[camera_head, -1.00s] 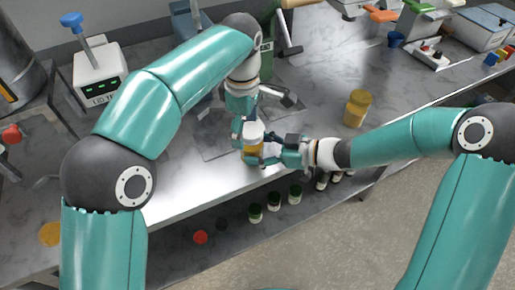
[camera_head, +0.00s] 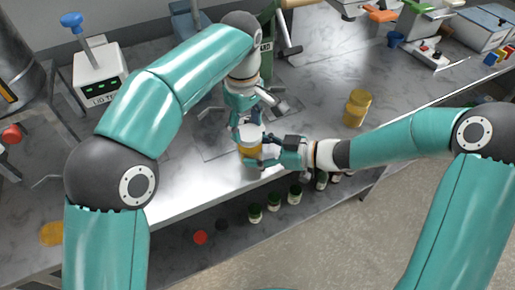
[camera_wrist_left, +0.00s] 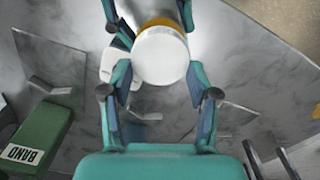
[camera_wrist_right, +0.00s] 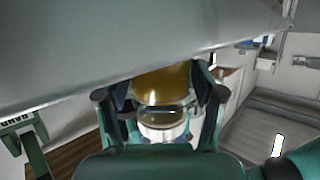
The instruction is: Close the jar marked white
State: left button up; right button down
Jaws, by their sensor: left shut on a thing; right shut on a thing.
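A jar with amber contents (camera_head: 250,149) stands upright at the front of the bench, with a white lid (camera_head: 249,131) on top of it. The jar also shows in the right wrist view (camera_wrist_right: 160,84), with clear glass between the amber and the white. My left gripper (camera_head: 251,136) comes from above and is shut around the lid; the round white lid top fills the space between its fingers in the left wrist view (camera_wrist_left: 160,56). My right gripper (camera_head: 262,155) is shut on the jar body from the right. I cannot tell how tightly the lid sits.
Another amber jar (camera_head: 357,108) stands to the right on the bench. Several green-lidded jars (camera_head: 272,200) are on a lower shelf below the front edge. The bench between the grippers and the amber jar at right is clear.

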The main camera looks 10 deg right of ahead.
pick_arm(q)
jog(key=m, duration=0.6)
jog(key=shift+f+m, duration=0.3)
jog(key=shift+f, duration=0.1)
pick_arm(e)
jog(key=shift+w+d+r, duration=0.3)
jog(key=shift+w+d, duration=0.05)
jog(key=shift+w, duration=0.05)
pick_arm(q)
jog(key=m, duration=0.4)
jog(key=shift+w, duration=0.1)
jog(key=m, duration=0.6)
jog(key=shift+d+m, duration=0.3)
jog(key=m, duration=0.4)
jog(key=shift+d+m, duration=0.15)
jog(key=shift+m, duration=0.25)
jog(key=o, duration=1.2)
jog(key=shift+o, duration=0.8)
jog(key=shift+d+r, duration=0.1)
pick_arm(e)
jog(key=shift+a+f, duration=0.1)
jog(key=shift+s, duration=0.1)
